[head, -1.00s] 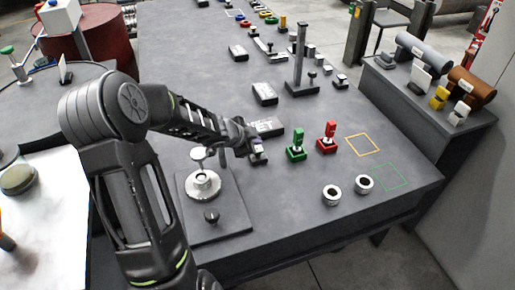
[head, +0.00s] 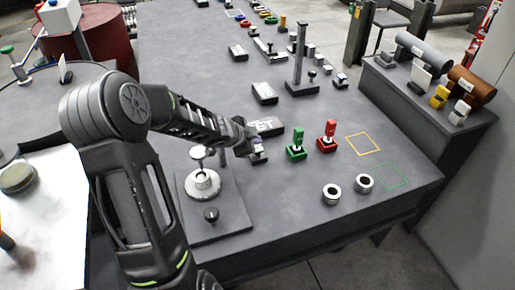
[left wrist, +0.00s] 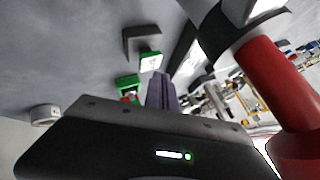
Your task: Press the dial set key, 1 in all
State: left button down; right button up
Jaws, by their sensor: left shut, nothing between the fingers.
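A black block with white lettering (head: 267,126), only partly readable, lies on the table just beyond my left gripper (head: 257,148). The gripper is shut and empty, its tip pointing down at a small dark block (head: 260,159) that it largely covers. I cannot tell whether the tip touches this block. In the left wrist view my shut fingers (left wrist: 162,92) reach toward a small piece with a green border and pale face (left wrist: 150,61). Which piece is the dial set key is unclear. My right gripper is not in view.
Left of the gripper is a plate with a round metal dial-like piece (head: 203,184) and a black knob (head: 211,215). Right of it stand a green-handled block (head: 297,146) and a red-handled block (head: 327,137). Two metal rings (head: 332,193) lie nearer the front edge.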

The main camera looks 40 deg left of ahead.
pick_arm(q)
jog(key=shift+s+d+f, duration=0.15)
jog(key=shift+s+f, duration=0.1)
jog(key=shift+f, duration=0.35)
jog(key=shift+s+f+b, duration=0.25)
jog(key=shift+f+b, duration=0.4)
jog(key=shift+b, duration=0.2)
dwell(0.7)
jog(key=shift+s+d+f, duration=0.1)
dwell(0.4)
jog(key=shift+r+p, duration=0.7)
jog(key=shift+p, duration=0.15)
jog(key=r+p, duration=0.3)
jog(key=shift+a+r+p, duration=0.2)
jog(key=shift+a+p, duration=0.1)
jog(key=shift+r, duration=0.2)
jog(key=shift+w, duration=0.3)
jog(key=shift+w+d+r, duration=0.1)
jog(key=shift+r, duration=0.1)
